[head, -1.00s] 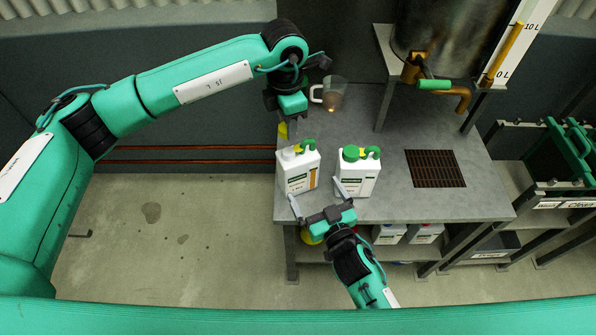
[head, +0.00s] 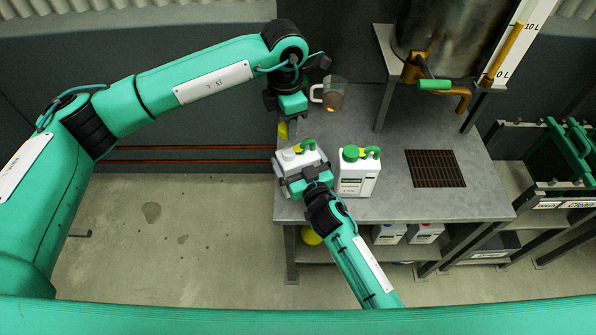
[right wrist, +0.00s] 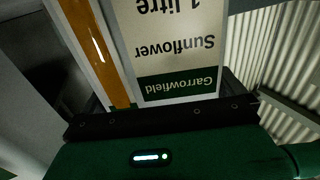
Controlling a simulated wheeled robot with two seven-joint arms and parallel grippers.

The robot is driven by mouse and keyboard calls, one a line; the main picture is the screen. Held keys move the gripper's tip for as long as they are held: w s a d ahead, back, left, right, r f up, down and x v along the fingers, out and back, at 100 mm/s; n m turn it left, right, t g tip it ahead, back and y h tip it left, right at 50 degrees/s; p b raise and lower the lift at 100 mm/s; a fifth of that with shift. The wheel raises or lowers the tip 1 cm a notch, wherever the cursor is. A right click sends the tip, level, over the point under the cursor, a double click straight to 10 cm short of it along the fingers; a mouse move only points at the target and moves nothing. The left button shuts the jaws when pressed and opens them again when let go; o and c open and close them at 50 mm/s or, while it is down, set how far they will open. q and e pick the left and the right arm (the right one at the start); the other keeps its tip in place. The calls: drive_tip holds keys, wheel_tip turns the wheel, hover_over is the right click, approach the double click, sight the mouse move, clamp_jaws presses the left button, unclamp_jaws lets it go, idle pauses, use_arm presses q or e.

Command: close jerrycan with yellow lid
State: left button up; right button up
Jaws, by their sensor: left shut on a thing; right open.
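A white jerrycan (head: 288,158) with a green and yellow part on top and a bare white neck stands at the table's left front. My right gripper (head: 302,176) is open at its front, one finger to each side. In the right wrist view the can's label (right wrist: 175,45) fills the space ahead of the palm; finger contact is unclear. My left gripper (head: 290,122) is behind this can, shut on the yellow lid (head: 283,131), which is partly hidden. A second white jerrycan (head: 358,180) with a green lid (head: 350,153) stands to the right.
A metal tank with a tap (head: 433,85) is at the back right. A brown grate (head: 435,169) lies in the table (head: 400,208). More containers (head: 390,234) stand on the shelf below.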

drive_tip(key=shift+c, duration=0.2)
drive_tip(key=c, duration=1)
use_arm(q)
hover_over(288, 151)
drive_tip(key=shift+f, duration=2.5)
drive_tip(key=shift+f, duration=0.9)
drive_tip(key=shift+f, duration=0.5)
